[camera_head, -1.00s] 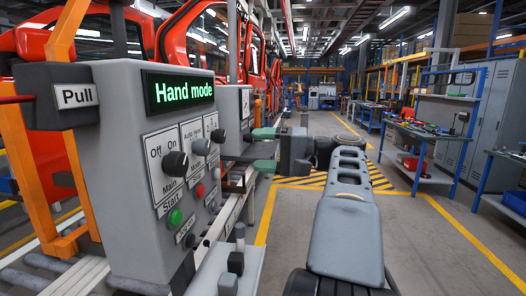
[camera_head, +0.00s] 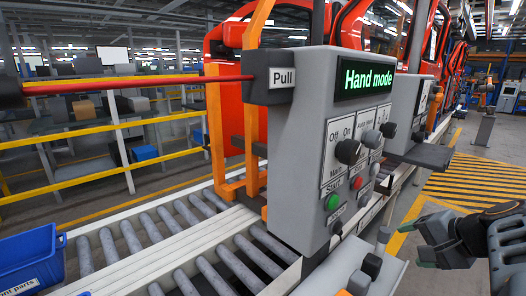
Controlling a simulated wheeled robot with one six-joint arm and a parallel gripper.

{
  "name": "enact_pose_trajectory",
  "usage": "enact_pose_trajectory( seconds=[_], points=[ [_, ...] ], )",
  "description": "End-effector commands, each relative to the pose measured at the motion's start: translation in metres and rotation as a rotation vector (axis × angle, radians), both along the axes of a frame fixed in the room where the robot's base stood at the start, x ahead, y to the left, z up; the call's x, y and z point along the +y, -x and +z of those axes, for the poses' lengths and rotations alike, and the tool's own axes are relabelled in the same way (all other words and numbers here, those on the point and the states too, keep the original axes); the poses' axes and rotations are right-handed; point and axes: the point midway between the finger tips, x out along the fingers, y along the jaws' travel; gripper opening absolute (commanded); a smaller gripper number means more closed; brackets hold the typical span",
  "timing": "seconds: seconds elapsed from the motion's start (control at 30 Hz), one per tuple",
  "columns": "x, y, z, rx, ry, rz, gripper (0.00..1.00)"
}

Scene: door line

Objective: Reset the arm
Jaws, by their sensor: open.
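My gripper (camera_head: 428,241) is at the lower right of the head view. Its two green-tipped fingers are apart and point left, with nothing between them. My arm comes in from the right edge and is partly cut off. The gripper is to the right of the grey control box (camera_head: 343,160) and apart from it. The box's green display (camera_head: 368,77) reads "Hand mode". It carries black knobs (camera_head: 348,151), a green Start button (camera_head: 333,201) and a red button (camera_head: 354,184).
A pull cord (camera_head: 130,83) runs left from the "Pull" switch (camera_head: 268,77). A roller conveyor (camera_head: 175,225) fills the lower middle. A blue bin (camera_head: 30,262) stands at lower left. Red car bodies (camera_head: 225,100) stand behind the box. Hatched yellow floor (camera_head: 480,183) lies clear at right.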

Motion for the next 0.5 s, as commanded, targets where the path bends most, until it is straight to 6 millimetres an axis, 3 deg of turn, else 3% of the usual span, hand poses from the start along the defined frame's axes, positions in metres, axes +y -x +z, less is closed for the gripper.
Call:
enact_pose_trajectory(
  seconds=[0.03,0.1,0.2,0.33,0.5],
  points=[
    [0.022,0.007,-0.019,0.087,0.096,0.062,0.69],
    [0.047,0.022,-0.049,0.192,0.262,0.17,0.69],
    [0.079,0.043,-0.076,0.269,0.499,0.365,0.69],
    [0.114,0.061,-0.091,0.273,0.703,0.592,0.69],
    [0.152,0.073,-0.091,0.223,0.787,0.773,0.69]
  ],
)
